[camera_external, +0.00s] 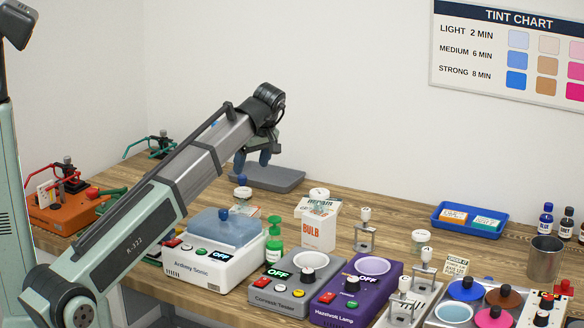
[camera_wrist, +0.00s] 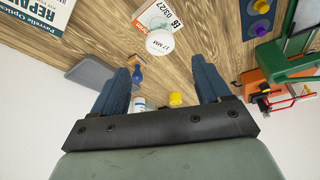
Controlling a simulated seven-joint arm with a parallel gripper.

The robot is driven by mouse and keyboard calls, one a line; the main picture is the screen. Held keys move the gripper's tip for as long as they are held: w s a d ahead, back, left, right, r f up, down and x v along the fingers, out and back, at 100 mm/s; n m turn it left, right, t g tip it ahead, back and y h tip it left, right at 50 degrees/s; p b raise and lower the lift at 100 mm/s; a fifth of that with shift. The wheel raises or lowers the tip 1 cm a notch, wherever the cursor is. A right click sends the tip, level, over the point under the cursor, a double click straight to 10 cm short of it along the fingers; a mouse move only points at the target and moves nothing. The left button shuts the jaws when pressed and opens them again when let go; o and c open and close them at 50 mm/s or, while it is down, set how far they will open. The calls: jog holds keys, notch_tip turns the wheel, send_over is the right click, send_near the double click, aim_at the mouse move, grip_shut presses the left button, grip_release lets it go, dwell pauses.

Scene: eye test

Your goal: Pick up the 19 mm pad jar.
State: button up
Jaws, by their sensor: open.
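I cannot make out a jar marked 19 mm in either view. In the wrist view a round white lid (camera_wrist: 160,42) seems to read 17 MM and lies ahead of my fingers. In the external view there are a white-lidded jar (camera_external: 319,193) behind the BULB box and another pale-lidded one (camera_external: 421,237) right of it; their sizes are unreadable. My gripper (camera_external: 252,161) is raised above the back of the bench, near a grey tray. Its blue fingers (camera_wrist: 162,88) are spread apart with nothing held between them in the wrist view.
The grey tray (camera_external: 268,178) lies below my gripper. In front are a white ultrasonic unit (camera_external: 214,262), the BULB box (camera_external: 317,229), a grey tester (camera_external: 291,290) and a purple lamp (camera_external: 352,293). A blue tray (camera_external: 468,231) is at right.

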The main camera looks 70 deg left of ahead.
jog(key=shift+o, duration=0.4)
jog(key=shift+w, duration=0.15)
jog(key=m+t+h, duration=0.1)
jog(key=m+h, duration=0.3)
jog(key=m, duration=0.3)
send_over(421, 234)
jog(key=a, duration=0.1)
jog(key=f, duration=0.9)
jog(key=shift+w+a+f, duration=0.2)
jog(key=shift+w+f, duration=0.05)
jog(key=shift+f, duration=0.1)
jog(key=shift+s+d+f, duration=0.1)
jog(key=shift+d+f, duration=0.1)
jog(key=shift+f, duration=0.65)
jog(key=shift+d+f, duration=0.2)
jog(key=shift+f, duration=0.7)
jog(key=shift+s+d+f, duration=0.1)
jog(key=shift+d+f, duration=0.1)
jog(key=shift+f, duration=0.65)
jog(key=shift+c, duration=0.4)
jog(key=c, duration=1)
